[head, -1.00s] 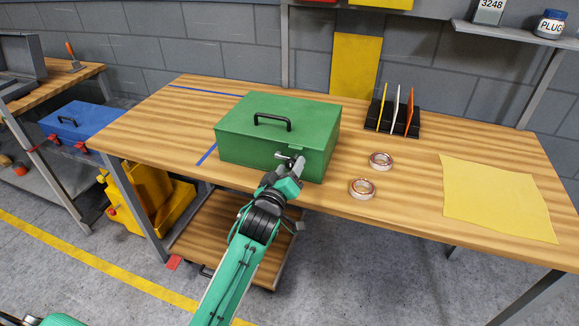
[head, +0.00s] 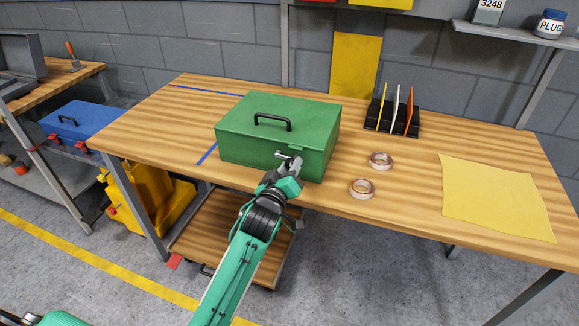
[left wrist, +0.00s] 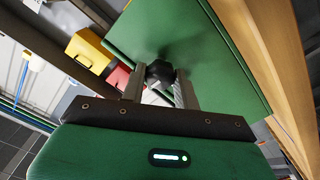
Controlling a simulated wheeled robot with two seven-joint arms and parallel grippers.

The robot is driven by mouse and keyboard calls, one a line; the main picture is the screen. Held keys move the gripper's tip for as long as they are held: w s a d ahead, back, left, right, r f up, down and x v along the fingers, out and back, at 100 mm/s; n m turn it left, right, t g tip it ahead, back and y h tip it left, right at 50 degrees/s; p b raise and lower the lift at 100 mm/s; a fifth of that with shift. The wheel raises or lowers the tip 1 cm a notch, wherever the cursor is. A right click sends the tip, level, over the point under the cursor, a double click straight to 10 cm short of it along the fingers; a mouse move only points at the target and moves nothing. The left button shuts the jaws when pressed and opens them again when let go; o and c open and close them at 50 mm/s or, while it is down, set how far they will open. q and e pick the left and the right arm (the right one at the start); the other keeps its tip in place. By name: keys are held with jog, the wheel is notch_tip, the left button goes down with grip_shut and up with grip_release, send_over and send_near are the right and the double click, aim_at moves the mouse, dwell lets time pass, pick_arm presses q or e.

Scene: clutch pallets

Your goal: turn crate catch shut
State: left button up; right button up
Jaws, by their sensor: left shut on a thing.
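The green crate (head: 265,140) sits closed on the wooden workbench, with a black handle (head: 272,121) on its lid. In the left wrist view the two fingers (left wrist: 160,88) are closed around a dark knob-like catch (left wrist: 160,72) on the green face. In the head view the gripper mostly hides the catch, so its exact angle is hard to tell. My right gripper is not in view.
Two tape rolls (head: 362,188) lie right of the crate. A black rack (head: 392,118) with upright coloured sheets stands behind them, and a yellow sheet (head: 497,197) lies at the right. The bench (head: 150,128) is clear left of the crate.

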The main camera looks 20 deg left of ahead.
pick_arm(q)
jog(key=shift+r+m+p, duration=0.15)
jog(key=shift+m+p, duration=0.3)
jog(key=shift+m, duration=0.15)
jog(key=shift+m+p, duration=0.55)
jog(key=shift+m, duration=0.35)
jog(key=m+p, duration=0.1)
jog(key=m, duration=0.1)
jog(key=shift+m, duration=0.3)
jog(key=m+p, duration=0.2)
jog(key=m, duration=0.3)
jog(key=shift+p, duration=0.3)
jog(key=m+p, duration=0.1)
jog(key=m, duration=0.2)
jog(key=shift+m, duration=0.4)
jog(key=shift+d+m+p, duration=0.1)
jog(key=shift+m+p, duration=0.2)
jog(key=shift+m, duration=1.1)
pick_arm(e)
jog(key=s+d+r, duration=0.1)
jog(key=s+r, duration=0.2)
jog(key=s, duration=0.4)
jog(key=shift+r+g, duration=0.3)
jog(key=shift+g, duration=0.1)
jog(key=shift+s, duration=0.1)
